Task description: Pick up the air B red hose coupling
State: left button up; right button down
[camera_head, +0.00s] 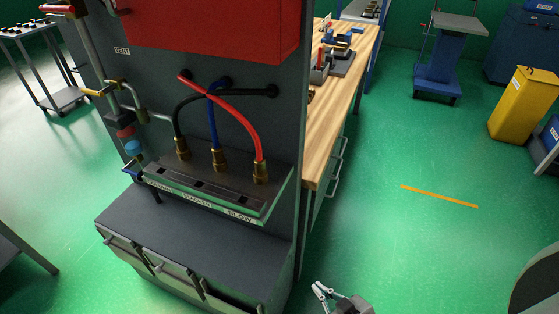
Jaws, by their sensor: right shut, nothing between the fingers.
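A red hose (244,114) curves down from the dark panel to a brass coupling (261,172), which stands upright at the right end of the shelf (230,191). A blue hose with a brass coupling (218,158) stands left of it, and a black hose with a brass coupling (182,148) further left. Labels on the shelf's front are partly legible; I cannot read "air B". My right gripper (318,291) is at the bottom edge, low and right of the cabinet. It is shut and empty, well apart from the red hose's coupling. My left gripper is out of view.
A red box (213,28) hangs above the hoses. A dark drawer cabinet (200,244) juts out below the shelf. A wooden workbench (325,135) stands behind the panel on the right. Green floor (420,235) is open to the right, with a yellow bin (523,105) further back.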

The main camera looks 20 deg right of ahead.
aim_at(260, 162)
jog(key=l, duration=1.3)
